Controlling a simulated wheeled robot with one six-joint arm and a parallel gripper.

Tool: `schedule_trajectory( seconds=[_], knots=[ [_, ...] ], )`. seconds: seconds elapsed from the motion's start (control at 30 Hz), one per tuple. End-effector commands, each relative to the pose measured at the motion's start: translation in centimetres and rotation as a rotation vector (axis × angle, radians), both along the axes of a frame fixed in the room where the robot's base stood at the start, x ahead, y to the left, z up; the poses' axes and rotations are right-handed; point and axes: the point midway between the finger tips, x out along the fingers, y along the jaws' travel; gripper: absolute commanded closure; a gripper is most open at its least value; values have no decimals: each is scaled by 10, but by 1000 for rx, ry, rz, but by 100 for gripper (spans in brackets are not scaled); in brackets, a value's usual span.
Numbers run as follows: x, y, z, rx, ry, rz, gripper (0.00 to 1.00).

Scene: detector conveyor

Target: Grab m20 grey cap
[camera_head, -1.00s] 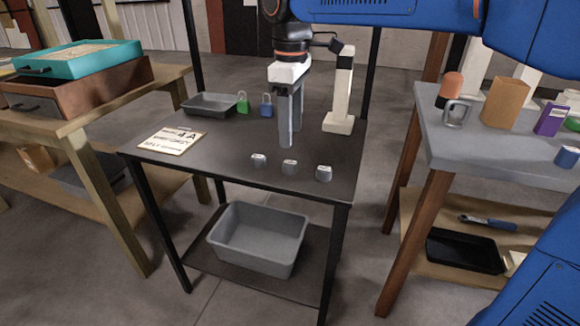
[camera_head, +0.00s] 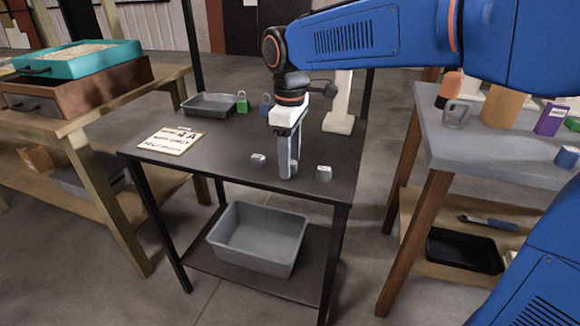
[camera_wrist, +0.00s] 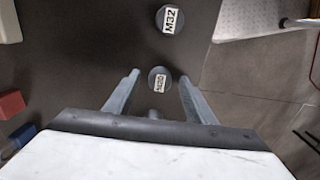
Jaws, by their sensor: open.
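Three small grey caps stood in a row on the dark table. The left cap (camera_head: 258,160) and the right cap (camera_head: 324,173) show in the head view; the middle one is hidden behind my gripper (camera_head: 288,172). In the wrist view, a round grey cap with a label that seems to read M20 (camera_wrist: 159,82) lies between my two open fingertips. I see no finger touching it, and I cannot tell how far down beside it the fingers reach. A cap labelled M32 (camera_wrist: 171,19) lies farther off, at the top.
The dark table (camera_head: 225,165) also holds a 4A sign (camera_head: 170,141), a black tray (camera_head: 210,104), a green padlock (camera_head: 242,103), a blue padlock (camera_head: 265,104) and a white stand (camera_head: 339,122). A grey bin (camera_head: 257,239) sits on the shelf below.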

Motion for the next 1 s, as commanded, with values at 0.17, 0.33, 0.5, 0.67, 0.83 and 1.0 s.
schedule_trajectory(
  seconds=[0.17, 0.33, 0.5, 0.67, 0.83, 1.0],
  knots=[
    [0, 0, 0, 0, 0, 0, 67],
    [0, 0, 1, 0, 0, 0, 94],
    [0, 0, 1, 0, 0, 0, 94],
    [1, 0, 8, 1, -3, 0, 94],
    [1, 0, 34, 2, -3, 0, 94],
    [1, 0, 65, 2, -3, 0, 94]
  ],
)
